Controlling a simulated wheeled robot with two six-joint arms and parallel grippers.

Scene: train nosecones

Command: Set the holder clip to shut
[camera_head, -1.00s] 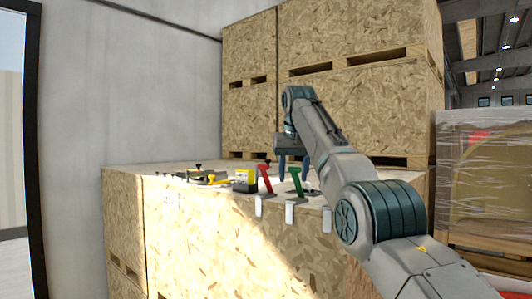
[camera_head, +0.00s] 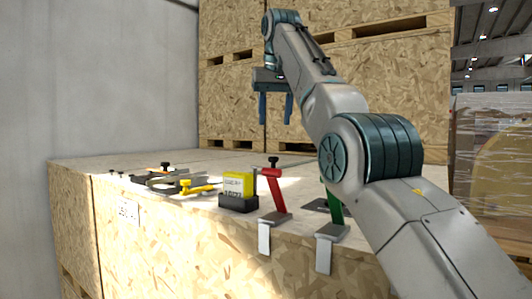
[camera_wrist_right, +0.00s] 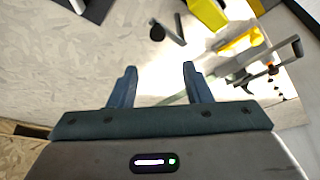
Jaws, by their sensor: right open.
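On the front edge of the wooden crate top stand a red-handled clip (camera_head: 274,190) and a green-handled clip (camera_head: 335,208), both with raised handles and grey metal plates at their feet. Which one is the holder clip, I cannot tell. A yellow-handled clip (camera_head: 198,187) lies low further left; a yellow handle also shows in the right wrist view (camera_wrist_right: 240,42). My right gripper (camera_head: 275,109) is open and empty, fingers pointing down, above and behind the clips, touching nothing. It shows in the right wrist view (camera_wrist_right: 158,84) too. My left gripper is not in view.
A yellow block in a black holder (camera_head: 238,190) stands left of the red clip. Dark grey tools (camera_head: 165,180) lie left of it. Stacked wooden crates (camera_head: 320,90) rise behind. The crate top (camera_head: 110,165) is bare at the back left.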

